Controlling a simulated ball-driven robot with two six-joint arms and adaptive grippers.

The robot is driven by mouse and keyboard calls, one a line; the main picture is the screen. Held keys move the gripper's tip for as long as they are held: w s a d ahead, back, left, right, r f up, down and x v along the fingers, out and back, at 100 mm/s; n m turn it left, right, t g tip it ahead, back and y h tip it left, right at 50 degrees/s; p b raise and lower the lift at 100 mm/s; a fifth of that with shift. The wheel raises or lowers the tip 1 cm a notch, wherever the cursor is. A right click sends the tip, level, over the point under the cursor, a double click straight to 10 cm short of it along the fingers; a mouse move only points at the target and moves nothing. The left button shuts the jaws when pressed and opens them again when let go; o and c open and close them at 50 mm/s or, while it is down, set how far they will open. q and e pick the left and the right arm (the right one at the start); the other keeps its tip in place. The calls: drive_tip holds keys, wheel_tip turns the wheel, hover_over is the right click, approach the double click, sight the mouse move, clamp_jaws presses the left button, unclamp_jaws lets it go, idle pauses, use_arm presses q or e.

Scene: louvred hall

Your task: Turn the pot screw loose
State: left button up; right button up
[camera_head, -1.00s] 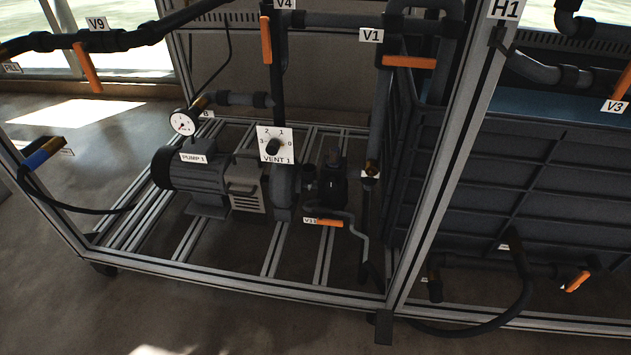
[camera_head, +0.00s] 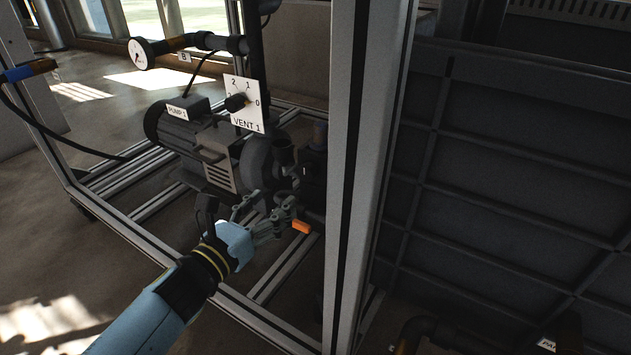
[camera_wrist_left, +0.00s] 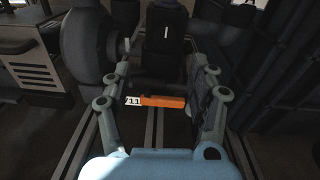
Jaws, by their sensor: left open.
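The pump (camera_head: 190,140), labelled PUMP 1, stands low in the frame. A dark block-like body beside it, possibly the pot (camera_head: 314,178), is partly hidden by the frame post. In the left wrist view this dark body (camera_wrist_left: 165,50) stands upright ahead, between the fingertips in the picture. I cannot make out the screw clearly. My left gripper (camera_head: 268,207) is open and empty in front of the pump; its fingers spread wide in the left wrist view (camera_wrist_left: 164,80). The orange handle (camera_wrist_left: 163,101) labelled V11 shows between the fingers, apparently untouched. My right gripper is out of view.
A thick frame post (camera_head: 358,150) stands just right of the gripper. A lower rail (camera_head: 265,322) crosses in front. The VENT 1 dial (camera_head: 243,103) and a gauge (camera_head: 139,54) sit above the pump. A dark ribbed tank (camera_head: 500,180) fills the right.

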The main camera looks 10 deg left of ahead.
sight(304, 174)
use_arm(q)
drive_tip(key=shift+m, duration=0.5)
drive_tip(key=x, duration=1)
drive_tip(key=shift+w+d+r, duration=0.2)
drive_tip(key=shift+d, duration=0.25)
drive_tip(key=shift+c, duration=0.4)
clamp_jaws()
